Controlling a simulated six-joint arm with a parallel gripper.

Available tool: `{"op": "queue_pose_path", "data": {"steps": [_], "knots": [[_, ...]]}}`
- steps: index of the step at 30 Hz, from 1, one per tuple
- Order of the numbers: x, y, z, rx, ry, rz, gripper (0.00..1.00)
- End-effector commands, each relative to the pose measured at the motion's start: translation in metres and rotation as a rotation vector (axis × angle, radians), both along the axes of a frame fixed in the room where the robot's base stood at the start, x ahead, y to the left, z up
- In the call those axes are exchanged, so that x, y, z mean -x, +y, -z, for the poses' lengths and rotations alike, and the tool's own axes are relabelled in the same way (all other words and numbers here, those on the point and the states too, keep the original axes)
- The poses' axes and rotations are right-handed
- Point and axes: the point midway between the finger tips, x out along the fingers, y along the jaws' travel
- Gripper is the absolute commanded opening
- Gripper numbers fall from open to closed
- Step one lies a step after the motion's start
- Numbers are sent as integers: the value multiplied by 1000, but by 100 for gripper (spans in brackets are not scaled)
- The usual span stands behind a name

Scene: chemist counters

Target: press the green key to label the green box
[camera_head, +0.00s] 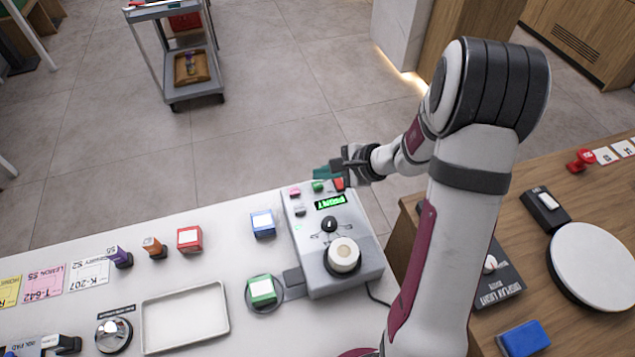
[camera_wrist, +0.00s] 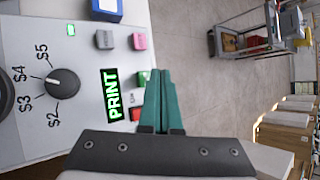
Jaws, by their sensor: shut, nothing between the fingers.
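The grey label machine (camera_head: 310,272) stands at the counter's right end, its display reading PRINT (camera_wrist: 111,95). A row of keys lies along its far edge: pink (camera_head: 295,191), green (camera_head: 318,186) and red (camera_head: 339,184). My gripper (camera_head: 322,172) has teal fingers, shut and empty, over the far edge near the green key. Contact cannot be told. The green box (camera_head: 262,291), with a pale top, sits on a round plate beside the machine.
A dial (camera_head: 329,224) and white roll (camera_head: 343,251) sit on the machine. A blue box (camera_head: 262,223), red box (camera_head: 189,239) and several stamps stand left. An empty tray (camera_head: 185,318) lies in front. A wooden counter (camera_head: 540,262) is on the right.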

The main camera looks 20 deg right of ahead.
Motion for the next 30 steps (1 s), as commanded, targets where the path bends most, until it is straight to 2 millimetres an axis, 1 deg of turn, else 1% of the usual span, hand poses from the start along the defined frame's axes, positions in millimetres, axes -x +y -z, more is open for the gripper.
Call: {"op": "queue_pose_path", "data": {"steps": [9, 13, 17, 30], "knots": [[-1, 0, -33, 1, -4, -1, 0], [0, 0, -43, 2, -2, -1, 0], [0, 0, -46, 1, 0, -1, 0], [0, 0, -46, 1, 0, -1, 0]]}}
